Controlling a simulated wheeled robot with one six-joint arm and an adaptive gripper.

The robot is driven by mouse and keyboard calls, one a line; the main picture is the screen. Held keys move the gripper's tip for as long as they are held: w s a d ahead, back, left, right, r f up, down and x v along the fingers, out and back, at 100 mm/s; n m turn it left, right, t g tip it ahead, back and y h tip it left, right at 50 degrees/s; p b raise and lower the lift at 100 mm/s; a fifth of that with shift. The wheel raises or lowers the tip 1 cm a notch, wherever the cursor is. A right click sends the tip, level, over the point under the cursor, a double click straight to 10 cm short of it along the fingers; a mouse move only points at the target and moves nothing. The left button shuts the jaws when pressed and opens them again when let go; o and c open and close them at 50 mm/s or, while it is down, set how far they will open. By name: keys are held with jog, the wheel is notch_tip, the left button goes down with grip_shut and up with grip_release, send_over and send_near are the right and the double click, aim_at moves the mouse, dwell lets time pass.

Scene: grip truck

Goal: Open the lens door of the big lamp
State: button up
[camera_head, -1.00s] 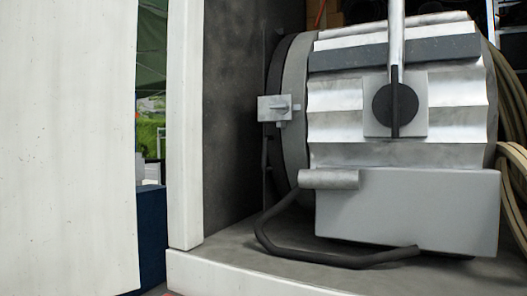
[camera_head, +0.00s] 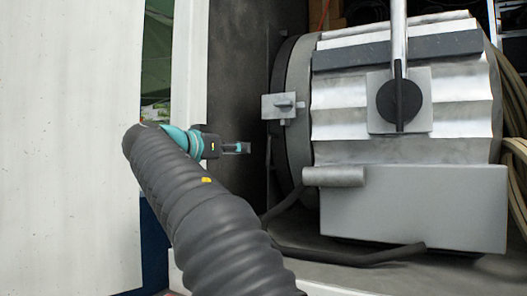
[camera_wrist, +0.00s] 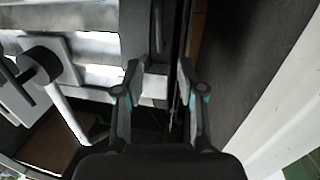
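The big lamp (camera_head: 400,140) is a ribbed silver drum on a grey box base, with its front end towards the left. The dark front rim of the lens door (camera_head: 277,80) is seen edge-on, and the lens face is hidden. A small pale latch (camera_head: 281,107) sits on the side of the front ring. My gripper (camera_head: 245,147) is left of and below the latch in the head view, apart from it in the picture. In the wrist view my gripper (camera_wrist: 159,69) has its two fingers spread, with the pale latch (camera_wrist: 156,84) showing between them. I cannot tell the remaining depth gap. The gripper holds nothing.
A dark panel (camera_head: 236,75) stands close left of the lamp's front. A white post (camera_head: 189,65) and a broad white panel (camera_head: 65,150) are further left. A black cable (camera_head: 350,258) curves below the lamp. Coiled hoses (camera_head: 515,150) hang at the right.

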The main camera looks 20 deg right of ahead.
aim_at(268, 147)
jog(key=p+x, duration=0.1)
jog(key=x, duration=0.8)
jog(key=p+x, duration=0.1)
jog(key=x, duration=0.3)
jog(key=shift+w+d+r+p, duration=0.1)
jog(key=shift+d+r+p, duration=0.25)
grip_shut()
